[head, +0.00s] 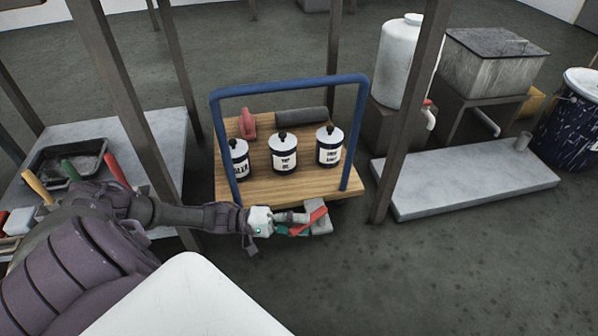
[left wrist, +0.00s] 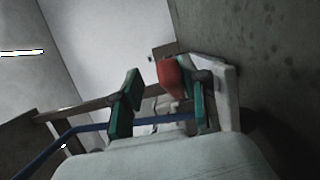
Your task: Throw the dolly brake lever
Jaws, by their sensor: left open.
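The dolly (head: 270,188) has a wooden deck and a blue tube handle (head: 290,85). A red brake lever (head: 317,214) sits at its front edge by a small grey block (head: 320,227). My left gripper (head: 297,224) is at the lever, below the deck's front edge. In the left wrist view, the green-padded fingers of the gripper (left wrist: 162,92) are apart. The lever's red end (left wrist: 172,78) shows between them, closer to the right finger; contact cannot be told. The lever's lower part is hidden. My right gripper is out of view.
Three labelled cans (head: 284,158), a red object (head: 247,124) and a dark roll (head: 301,115) rest on the deck. Metal posts stand around. A left table (head: 170,130) holds a black tray (head: 70,160). A pale slab (head: 465,185) lies right. Floor in front right is clear.

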